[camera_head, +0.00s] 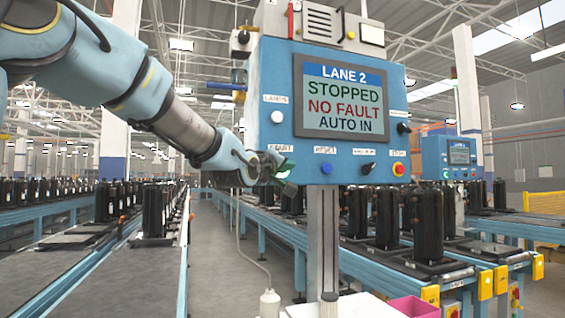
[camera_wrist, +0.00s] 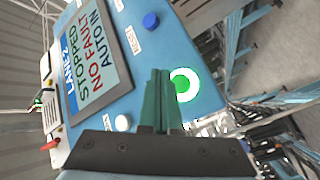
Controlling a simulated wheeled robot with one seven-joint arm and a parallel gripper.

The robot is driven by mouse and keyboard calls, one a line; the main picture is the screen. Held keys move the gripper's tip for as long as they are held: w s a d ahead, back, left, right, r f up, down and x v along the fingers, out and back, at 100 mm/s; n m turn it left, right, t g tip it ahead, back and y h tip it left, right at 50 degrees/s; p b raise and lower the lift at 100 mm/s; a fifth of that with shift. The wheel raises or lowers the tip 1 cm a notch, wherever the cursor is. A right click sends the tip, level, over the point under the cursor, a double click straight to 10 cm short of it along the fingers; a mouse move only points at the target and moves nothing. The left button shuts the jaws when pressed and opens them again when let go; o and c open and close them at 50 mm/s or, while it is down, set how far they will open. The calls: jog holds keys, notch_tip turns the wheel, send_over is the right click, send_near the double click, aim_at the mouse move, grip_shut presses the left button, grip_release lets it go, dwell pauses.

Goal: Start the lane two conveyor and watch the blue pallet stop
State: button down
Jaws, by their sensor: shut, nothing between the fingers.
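The lane two control panel (camera_head: 258,80) is a blue box on a grey post. Its screen (camera_head: 342,97) reads LANE 2, STOPPED, NO FAULT, AUTO IN; it also shows in the wrist view (camera_wrist: 92,62). The green start button (camera_head: 286,164) is at the panel's lower left, partly covered by my gripper (camera_head: 278,176). In the wrist view the green button (camera_wrist: 184,84), with a pale ring, is just right of my shut, empty gripper fingers (camera_wrist: 161,74). Whether the fingers touch it, I cannot tell. No blue pallet can be picked out.
The panel also has a blue reset button (camera_head: 326,168), a black selector (camera_head: 368,168) and a red stop button (camera_head: 398,169). Conveyors with dark compressors (camera_head: 425,222) stand behind on both sides. A pink bin (camera_head: 413,307) and a white bottle (camera_head: 270,303) are low in front.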

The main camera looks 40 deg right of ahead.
jog(key=shift+w+d+p, duration=0.25)
jog(key=shift+w+d, duration=0.05)
jog(key=shift+w, duration=0.5)
jog(key=shift+w+d+p, duration=0.2)
jog(key=shift+w+d, duration=0.1)
jog(key=shift+w, duration=0.5)
jog(key=shift+w, duration=0.1)
dwell(0.8)
jog(key=shift+w+d, duration=0.15)
jog(key=shift+w, duration=0.15)
